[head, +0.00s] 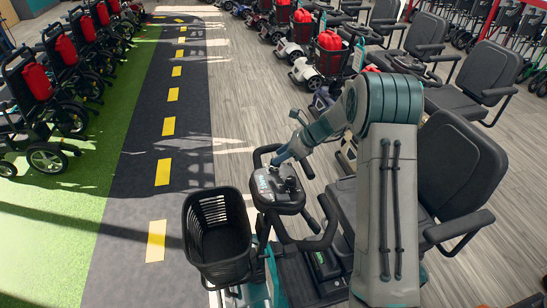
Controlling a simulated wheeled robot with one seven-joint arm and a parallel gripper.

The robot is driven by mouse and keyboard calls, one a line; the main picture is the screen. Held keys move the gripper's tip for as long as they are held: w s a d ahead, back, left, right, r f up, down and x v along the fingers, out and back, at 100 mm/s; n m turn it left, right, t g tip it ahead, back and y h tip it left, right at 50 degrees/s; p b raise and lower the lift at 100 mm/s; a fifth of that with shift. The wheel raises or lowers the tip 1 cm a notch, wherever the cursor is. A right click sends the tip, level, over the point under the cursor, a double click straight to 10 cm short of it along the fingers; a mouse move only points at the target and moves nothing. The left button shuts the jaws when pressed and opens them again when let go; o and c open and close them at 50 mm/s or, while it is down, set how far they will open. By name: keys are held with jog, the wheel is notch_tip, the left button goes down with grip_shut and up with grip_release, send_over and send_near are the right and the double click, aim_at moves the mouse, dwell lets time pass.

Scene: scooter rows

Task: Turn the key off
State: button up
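A teal mobility scooter (322,272) stands in front of me, with a black seat and a black front basket (220,237). Its dark control console (290,203) sits on the tiller between looped black handlebars. My arm reaches down from the right, and my gripper (278,161) is at the far edge of the console, touching it or just above it. The fingers are too small to tell whether they are open or shut. The key is not discernible; it may be hidden by my gripper or too small to see.
More scooters stand in a row behind, some with red bags (329,40). Black seats (462,165) crowd the right. Wheelchairs with red bags (37,80) line the left on green flooring (118,115). The dark lane with yellow dashes (163,172) is clear.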

jog(key=shift+x, duration=2.05)
grip_shut()
jog(key=n+g, duration=0.2)
jog(key=n, duration=0.1)
jog(key=n+g+b, duration=0.1)
jog(key=n+g, duration=0.1)
jog(key=n, duration=0.2)
jog(key=shift+s, duration=0.25)
jog(key=n+g+h, duration=0.1)
jog(key=n, duration=0.1)
jog(key=n+g, duration=0.2)
jog(key=n, duration=0.1)
jog(key=shift+s+d+h, duration=0.15)
jog(key=shift+s+h, duration=0.1)
jog(key=shift+h, duration=0.15)
jog(key=shift+n+g+b, duration=0.3)
jog(key=shift+n, duration=0.1)
